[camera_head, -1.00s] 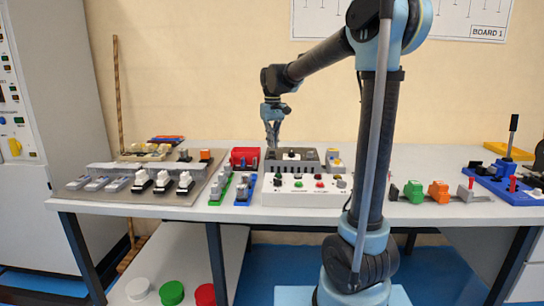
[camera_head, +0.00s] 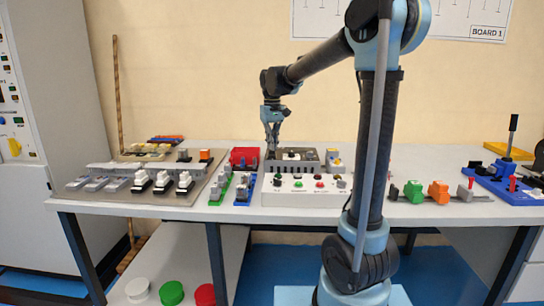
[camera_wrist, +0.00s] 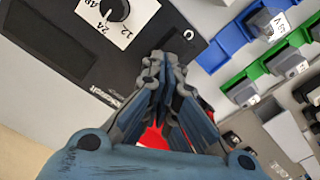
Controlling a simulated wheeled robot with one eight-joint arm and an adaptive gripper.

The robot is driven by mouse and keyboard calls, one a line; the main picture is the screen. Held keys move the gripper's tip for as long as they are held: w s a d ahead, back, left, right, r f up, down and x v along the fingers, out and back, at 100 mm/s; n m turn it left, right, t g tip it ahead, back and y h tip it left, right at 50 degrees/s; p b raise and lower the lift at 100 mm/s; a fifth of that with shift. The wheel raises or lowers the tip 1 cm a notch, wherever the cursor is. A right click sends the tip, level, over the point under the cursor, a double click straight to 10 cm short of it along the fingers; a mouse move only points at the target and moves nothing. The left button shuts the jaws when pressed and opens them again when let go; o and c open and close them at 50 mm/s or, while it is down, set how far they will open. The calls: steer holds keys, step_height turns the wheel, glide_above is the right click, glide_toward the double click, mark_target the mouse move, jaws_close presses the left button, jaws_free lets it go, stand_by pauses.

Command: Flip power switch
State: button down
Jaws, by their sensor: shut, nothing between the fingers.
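My gripper (camera_head: 272,148) hangs fingers down just left of the dark-topped grey box (camera_head: 308,158) at the back of the table. Its fingers are together and hold nothing; in the wrist view the gripper (camera_wrist: 165,65) is close over the black panel's edge. That panel carries a white plate with a black rotary knob (camera_wrist: 115,9) marked with numbers. In front of the grey box is a white control box (camera_head: 300,198) with several buttons and knobs. I cannot tell which control is the power switch. Touch between fingertips and box is not clear.
A red bin (camera_head: 244,157) is left of the gripper. Blue and green rails with grey modules (camera_head: 243,190) stand in front of it. A grey board (camera_head: 120,200) with several switches is at the left. Green and orange modules (camera_head: 438,191) are at the right.

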mark_target(272, 152)
steer(key=shift+f, duration=0.75)
stand_by(0.4)
steer(key=shift+r, duration=3.55)
